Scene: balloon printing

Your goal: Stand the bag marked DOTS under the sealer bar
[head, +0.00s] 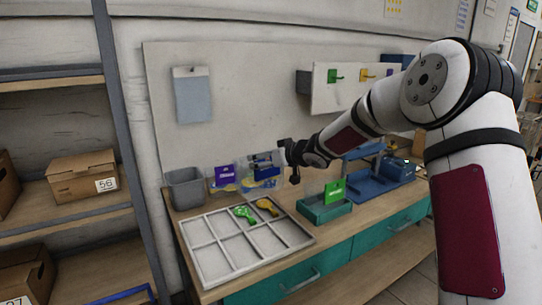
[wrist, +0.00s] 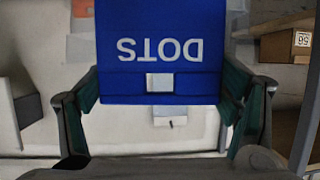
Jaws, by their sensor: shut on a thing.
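The bag marked DOTS has a blue header card (wrist: 160,50), which reads upside down in the wrist view. My gripper (wrist: 162,92) is shut on this card, with one finger at each side edge. In the head view the DOTS bag (head: 265,172) hangs at my gripper (head: 283,158), above the back of the table; its lower part is clear and hard to make out. The blue sealer (head: 378,185), with a raised bar and a green light, stands at the table's right, partly behind my arm. The bag is apart from it, to its left.
A purple-carded bag (head: 224,174) stands beside a grey bin (head: 187,192) at the back left. A green-carded bag (head: 335,190) stands in a green tray (head: 322,212) between my gripper and the sealer. A white divided tray (head: 210,262) holds green and yellow balloons.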

